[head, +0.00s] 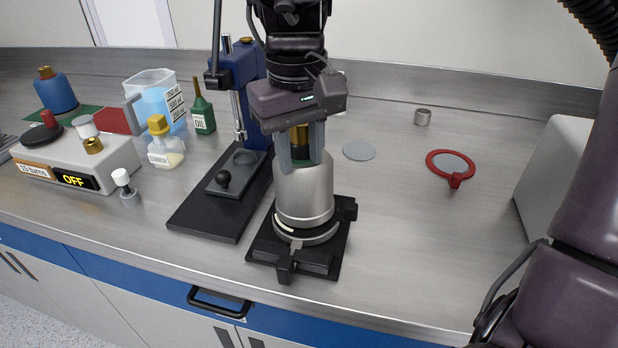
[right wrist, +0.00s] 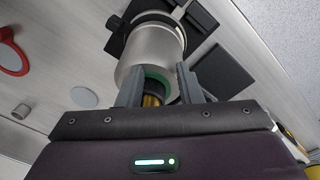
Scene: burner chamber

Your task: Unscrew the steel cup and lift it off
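The steel cup (head: 303,190) stands upright in a black clamp fixture (head: 262,242) on the bench. It is a plain silver cylinder, and it also shows in the right wrist view (right wrist: 150,50). A brass part (head: 299,137) with a green ring (right wrist: 155,75) sits at its top end. My right gripper (head: 301,160) points down over the cup's top. Its two grey fingers stand apart on either side of the brass part, and a gap shows in the right wrist view (right wrist: 160,84). The fingertips are close to the cup's top; contact is unclear. My left gripper is not in view.
A blue press (head: 238,85) on a black base stands just left of the fixture. A grey disc (head: 359,150), a red ring tool (head: 450,165) and a small steel cylinder (head: 422,117) lie to the right. A control box (head: 75,160) reading OFF and several bottles stand left.

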